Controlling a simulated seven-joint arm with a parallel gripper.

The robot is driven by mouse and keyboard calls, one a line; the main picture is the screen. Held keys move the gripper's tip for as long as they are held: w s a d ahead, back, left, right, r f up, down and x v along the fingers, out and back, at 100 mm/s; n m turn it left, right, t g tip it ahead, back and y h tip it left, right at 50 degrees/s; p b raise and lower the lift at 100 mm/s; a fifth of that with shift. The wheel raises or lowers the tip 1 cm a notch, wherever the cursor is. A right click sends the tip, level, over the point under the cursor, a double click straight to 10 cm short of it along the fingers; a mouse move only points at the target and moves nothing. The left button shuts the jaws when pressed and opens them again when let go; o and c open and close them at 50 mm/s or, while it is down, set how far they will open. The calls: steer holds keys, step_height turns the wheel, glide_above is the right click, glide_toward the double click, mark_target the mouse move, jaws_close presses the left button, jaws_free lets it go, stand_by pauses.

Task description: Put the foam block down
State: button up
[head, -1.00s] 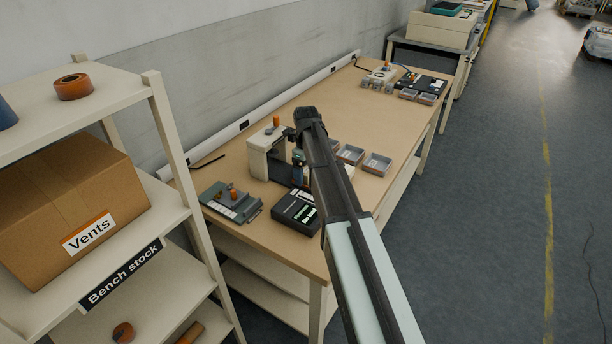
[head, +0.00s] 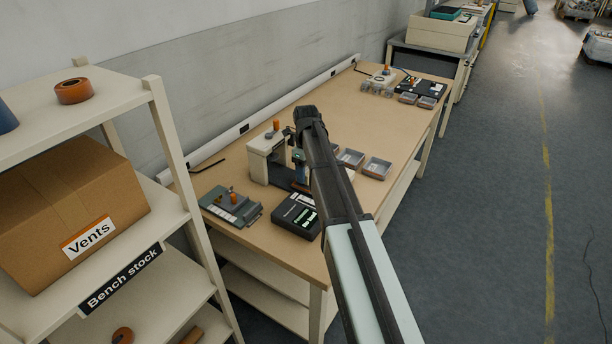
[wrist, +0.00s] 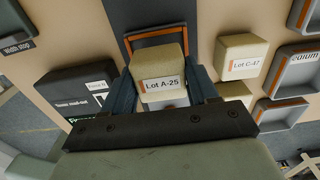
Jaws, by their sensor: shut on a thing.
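The foam block (wrist: 160,72) is a pale cream block with a white label reading "Lot A-25". In the wrist view it sits between the two blue fingers of my gripper (wrist: 162,82), which is shut on it. An orange-rimmed dark fixture (wrist: 156,39) lies just beyond the block. I cannot tell whether the block touches what is under it. In the head view my gripper (head: 300,170) points down over the near part of the bench (head: 270,232), beside a cream press-like device (head: 262,160). The block is not discernible there; my arm covers part of that area.
A second cream block labelled "Lot C-47" (wrist: 242,54) stands to the right, with another block (wrist: 235,92) nearer. A black box with a display (wrist: 75,92) lies to the left. Grey trays (head: 376,167) line the bench's right side.

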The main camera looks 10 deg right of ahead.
step_height(320, 180, up, 8)
steer(key=shift+f, duration=0.2)
steer(key=shift+r+n, duration=0.35)
steer(key=shift+n, duration=0.05)
steer(key=n, duration=0.4)
steer(key=shift+s+n, duration=0.15)
steer(key=shift+n, duration=0.25)
steer(key=n, duration=0.5)
steer(key=shift+s+n, duration=0.3)
steer(key=shift+s, duration=0.1)
steer(key=n, duration=0.2)
steer(key=s+n, duration=0.1)
steer(key=n, duration=0.1)
steer(key=shift+s, duration=0.15)
steer(key=s+a+r+n, duration=0.2)
steer(key=s+r+n, duration=0.5)
steer(key=s+n, duration=0.15)
steer(key=m, duration=0.8)
glide_above(307, 174)
step_height(307, 174, down, 7)
steer(key=shift+s, duration=0.1)
steer(key=m, duration=0.2)
steer(key=w+m, duration=0.1)
steer(key=m, duration=0.1)
steer(key=shift+w, duration=0.1)
steer(key=m, duration=0.5)
steer(key=shift+w+m, duration=0.25)
steer(key=shift+w, duration=0.1)
steer(key=m, duration=0.6)
steer(key=shift+w, duration=0.1)
